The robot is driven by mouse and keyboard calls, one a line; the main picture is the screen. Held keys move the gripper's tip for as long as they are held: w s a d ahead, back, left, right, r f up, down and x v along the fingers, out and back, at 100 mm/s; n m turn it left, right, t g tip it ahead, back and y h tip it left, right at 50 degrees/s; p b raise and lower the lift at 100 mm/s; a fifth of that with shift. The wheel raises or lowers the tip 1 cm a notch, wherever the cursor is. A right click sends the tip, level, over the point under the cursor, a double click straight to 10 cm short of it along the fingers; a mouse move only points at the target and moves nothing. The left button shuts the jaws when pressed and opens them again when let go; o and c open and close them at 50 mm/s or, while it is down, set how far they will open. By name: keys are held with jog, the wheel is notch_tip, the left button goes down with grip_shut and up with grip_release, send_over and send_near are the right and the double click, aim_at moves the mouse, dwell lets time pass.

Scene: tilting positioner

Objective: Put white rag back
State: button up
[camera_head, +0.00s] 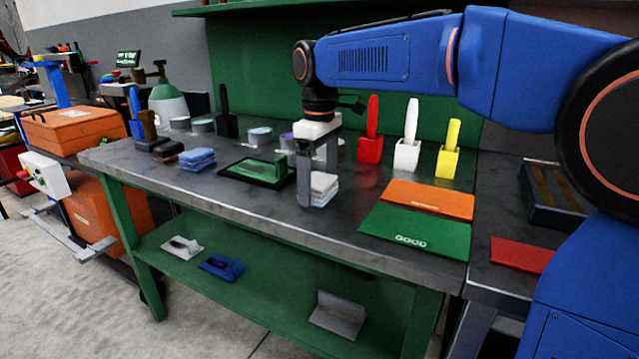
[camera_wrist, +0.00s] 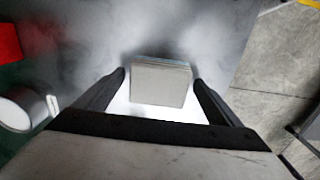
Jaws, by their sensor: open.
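The white rag (camera_head: 324,188) is a folded stack lying on the dark metal bench top near its front edge. It also shows in the wrist view (camera_wrist: 160,85) as a pale block between the fingers. My gripper (camera_head: 318,184) points down over it, with one finger in front of its left side in the head view. In the wrist view my gripper (camera_wrist: 160,78) is open, one finger on each side of the rag, with a visible gap on both sides.
A folded blue rag (camera_head: 198,159) and a green tray-like piece (camera_head: 262,170) lie to the left. Red (camera_head: 370,145), white (camera_head: 408,150) and yellow (camera_head: 449,158) holders stand behind. Orange (camera_head: 430,199) and green (camera_head: 415,230) mats lie to the right.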

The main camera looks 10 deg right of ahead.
aim_at(319, 181)
notch_tip(319, 181, up, 12)
jog(key=shift+f, duration=0.15)
jog(key=shift+s, duration=0.1)
dwell(0.5)
